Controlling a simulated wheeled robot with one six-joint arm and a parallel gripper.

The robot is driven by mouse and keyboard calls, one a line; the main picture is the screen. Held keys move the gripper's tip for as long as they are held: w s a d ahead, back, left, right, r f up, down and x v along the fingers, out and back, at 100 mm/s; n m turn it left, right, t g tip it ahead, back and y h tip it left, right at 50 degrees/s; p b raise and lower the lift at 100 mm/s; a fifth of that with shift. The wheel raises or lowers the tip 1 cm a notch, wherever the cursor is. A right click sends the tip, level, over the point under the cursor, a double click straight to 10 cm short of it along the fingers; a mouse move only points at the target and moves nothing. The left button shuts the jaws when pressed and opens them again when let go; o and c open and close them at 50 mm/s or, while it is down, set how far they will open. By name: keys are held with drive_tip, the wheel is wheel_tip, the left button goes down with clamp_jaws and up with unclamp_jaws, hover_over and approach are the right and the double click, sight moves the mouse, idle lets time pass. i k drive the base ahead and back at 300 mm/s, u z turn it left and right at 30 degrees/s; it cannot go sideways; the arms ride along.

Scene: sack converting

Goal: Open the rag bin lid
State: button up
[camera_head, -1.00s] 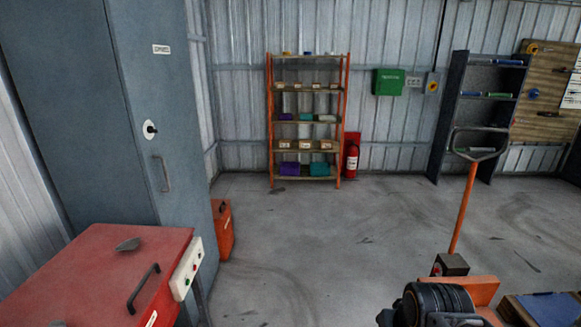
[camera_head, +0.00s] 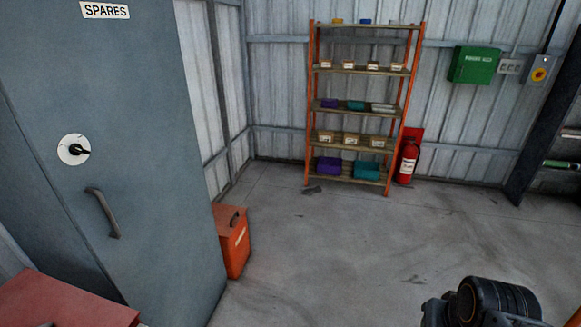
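An orange-red bin (camera_head: 233,241), which looks like the rag bin, stands on the floor against the right side of the grey cabinet. Its lid (camera_head: 230,215) is down, with a small dark handle on top. A pale label is on its front. Part of my arm shows at the bottom right, well to the right of the bin. My gripper's fingers are not in view.
A grey cabinet marked SPARES (camera_head: 120,150) stands at the left, its door shut. A red surface (camera_head: 65,302) fills the bottom left corner. An orange shelf rack (camera_head: 314,100) and a fire extinguisher (camera_head: 408,163) stand at the back wall. The middle floor is clear.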

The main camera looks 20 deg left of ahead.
sight(227, 217)
drive_tip(key=u, duration=0.2)
drive_tip(key=i, duration=2.1)
drive_tip(key=u, duration=1.05)
drive_tip(key=i, duration=1.1)
drive_tip(key=u, duration=1.7)
drive_tip(key=i, duration=0.75)
drive_tip(key=u, duration=0.45)
